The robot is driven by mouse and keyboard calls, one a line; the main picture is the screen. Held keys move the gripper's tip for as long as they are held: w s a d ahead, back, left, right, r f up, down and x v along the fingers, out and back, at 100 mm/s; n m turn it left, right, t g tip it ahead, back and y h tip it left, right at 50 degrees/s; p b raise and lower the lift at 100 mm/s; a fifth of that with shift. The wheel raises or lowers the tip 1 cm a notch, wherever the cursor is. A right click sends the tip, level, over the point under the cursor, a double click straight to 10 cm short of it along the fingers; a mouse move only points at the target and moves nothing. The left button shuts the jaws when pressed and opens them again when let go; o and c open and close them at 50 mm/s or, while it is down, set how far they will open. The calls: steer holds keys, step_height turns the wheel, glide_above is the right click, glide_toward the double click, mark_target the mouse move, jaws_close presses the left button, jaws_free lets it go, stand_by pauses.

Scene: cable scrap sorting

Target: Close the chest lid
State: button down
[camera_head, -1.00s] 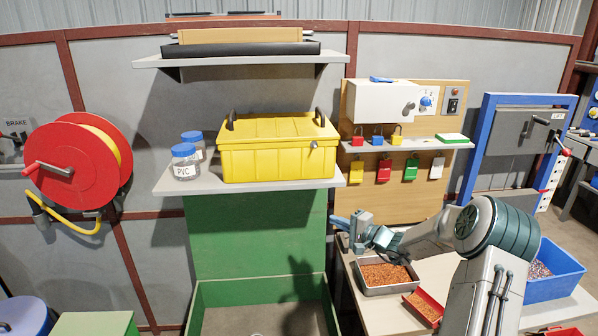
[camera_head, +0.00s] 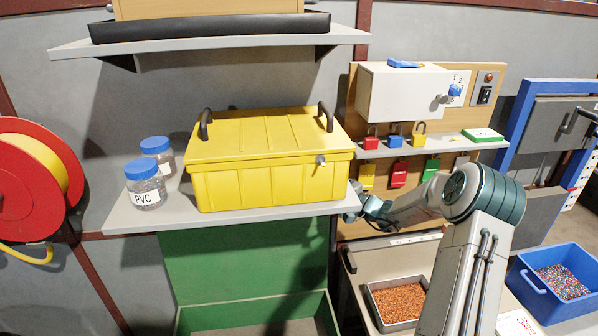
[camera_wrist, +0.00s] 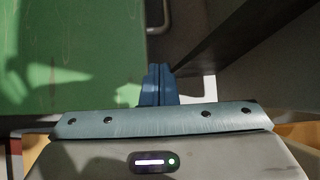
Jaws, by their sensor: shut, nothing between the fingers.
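The yellow chest (camera_head: 262,184) stands on a grey shelf in the head view. Its ribbed lid (camera_head: 265,132) lies down over the body, with two black handles on top and a small round latch at the front right. My gripper (camera_head: 352,217) is at the shelf's right edge, right of and below the chest, partly hidden and apart from the lid. In the wrist view its blue fingers (camera_wrist: 159,84) are together and empty. The chest does not show in the wrist view.
Two blue-capped jars (camera_head: 146,189) stand left of the chest on the shelf (camera_head: 240,218). A higher shelf (camera_head: 210,47) hangs above. Below is a green bin (camera_head: 245,265).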

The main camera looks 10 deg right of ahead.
steer(key=p+x, duration=0.3)
steer(key=x, duration=0.6)
steer(key=shift+w+a+r, duration=0.15)
steer(key=shift+w+a+p, duration=0.3)
steer(key=shift+w+p, duration=0.05)
steer(key=shift+w, duration=0.1)
steer(key=shift+s+f, duration=0.1)
steer(key=shift+f, duration=0.15)
